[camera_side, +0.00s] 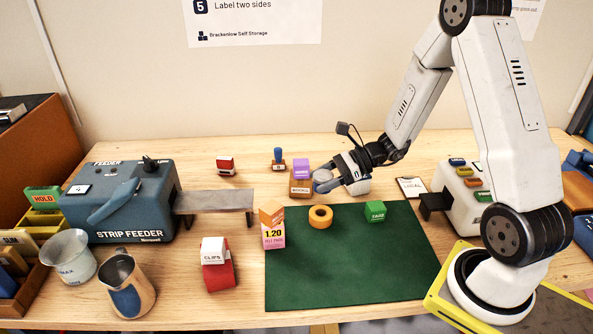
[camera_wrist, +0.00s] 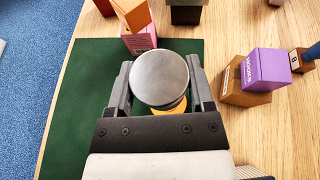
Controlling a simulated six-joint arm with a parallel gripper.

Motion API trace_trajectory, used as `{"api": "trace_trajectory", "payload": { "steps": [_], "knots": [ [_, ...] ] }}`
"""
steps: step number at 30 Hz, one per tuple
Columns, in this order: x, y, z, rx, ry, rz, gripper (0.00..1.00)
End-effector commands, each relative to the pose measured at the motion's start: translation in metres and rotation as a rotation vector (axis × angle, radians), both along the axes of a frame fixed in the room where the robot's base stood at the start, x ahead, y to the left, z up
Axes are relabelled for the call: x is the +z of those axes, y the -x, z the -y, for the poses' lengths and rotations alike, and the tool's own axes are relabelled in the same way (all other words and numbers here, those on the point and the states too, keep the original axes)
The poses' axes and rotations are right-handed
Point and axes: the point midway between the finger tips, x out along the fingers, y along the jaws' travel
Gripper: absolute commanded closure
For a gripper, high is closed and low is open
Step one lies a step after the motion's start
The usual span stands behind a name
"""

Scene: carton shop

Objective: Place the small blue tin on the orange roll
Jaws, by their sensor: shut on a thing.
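The small blue tin (camera_side: 322,176) is held in my gripper (camera_side: 330,185). In the wrist view its round grey metal lid (camera_wrist: 160,78) faces the camera, between the two fingers of my gripper (camera_wrist: 159,84); its side is mostly hidden. The orange roll (camera_side: 320,216) lies flat on the green mat (camera_side: 345,270) near its back edge, with its hole facing up. The tin is above and behind the roll in the side view, apart from it. In the wrist view only a yellow-orange sliver of the roll (camera_wrist: 179,107) shows below the tin.
An orange block on a pink price box (camera_side: 273,236) stands left of the roll. A green cube (camera_side: 375,211) stands to its right. A purple block (camera_side: 301,168) on a brown box is just left of my gripper. The mat's front is clear.

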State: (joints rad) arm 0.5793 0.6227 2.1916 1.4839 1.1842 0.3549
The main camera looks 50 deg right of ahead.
Motion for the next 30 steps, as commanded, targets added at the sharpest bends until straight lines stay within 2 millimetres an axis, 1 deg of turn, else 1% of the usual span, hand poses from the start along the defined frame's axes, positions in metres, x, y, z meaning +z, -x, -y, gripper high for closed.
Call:
{"api": "trace_trajectory", "payload": {
  "steps": [10,14,23,30],
  "knots": [
    [-0.033,0.0,0.0,0.001,-0.001,-0.001,0.93],
    [-0.039,0.0,0.0,0.0,-0.001,0.0,0.93],
    [-0.044,0.0,0.0,0.0,0.0,0.0,0.93],
    [-0.064,0.0,0.0,0.001,-0.001,-0.001,0.93]
  ]
}}
